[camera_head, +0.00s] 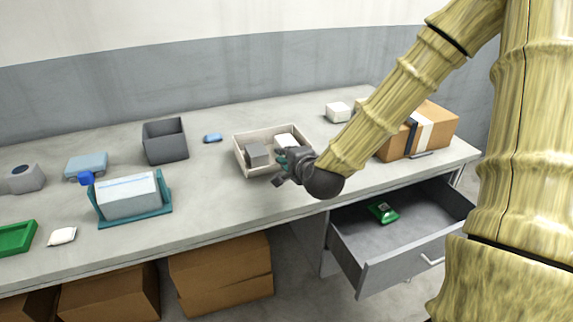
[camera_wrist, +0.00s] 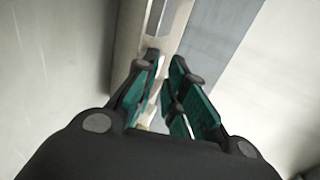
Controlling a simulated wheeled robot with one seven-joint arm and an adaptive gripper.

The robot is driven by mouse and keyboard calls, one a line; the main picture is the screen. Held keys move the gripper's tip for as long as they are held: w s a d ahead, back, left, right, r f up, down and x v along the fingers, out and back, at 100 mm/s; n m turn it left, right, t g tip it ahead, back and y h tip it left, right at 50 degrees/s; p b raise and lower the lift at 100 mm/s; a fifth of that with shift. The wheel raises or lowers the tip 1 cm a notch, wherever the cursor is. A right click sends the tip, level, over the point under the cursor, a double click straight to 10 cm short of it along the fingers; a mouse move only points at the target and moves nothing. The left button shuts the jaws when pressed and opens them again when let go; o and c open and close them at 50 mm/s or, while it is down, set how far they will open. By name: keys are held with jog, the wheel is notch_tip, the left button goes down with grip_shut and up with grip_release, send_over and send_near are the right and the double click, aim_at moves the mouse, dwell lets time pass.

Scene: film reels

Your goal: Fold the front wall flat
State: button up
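A shallow beige tray (camera_head: 240,152) with upright walls sits in the middle of the table. Its front wall (camera_head: 262,172) faces the near table edge; my gripper hides the right part of it. My gripper (camera_head: 281,161) is at this front right side of the tray. In the wrist view, the two teal-padded fingers (camera_wrist: 165,62) stand apart with a narrow gap. A beige strip (camera_wrist: 130,38), seemingly part of the tray, lies just beyond the fingertips. I cannot tell whether the fingers touch the wall.
The tray holds a grey block (camera_head: 257,155) and a white block (camera_head: 287,140). A dark grey bin (camera_head: 165,142) and a teal holder (camera_head: 133,211) stand to the left. A cardboard box (camera_head: 437,130) stands right. Below, a drawer (camera_head: 400,245) is open.

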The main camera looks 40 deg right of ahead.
jog(key=shift+r, duration=1.5)
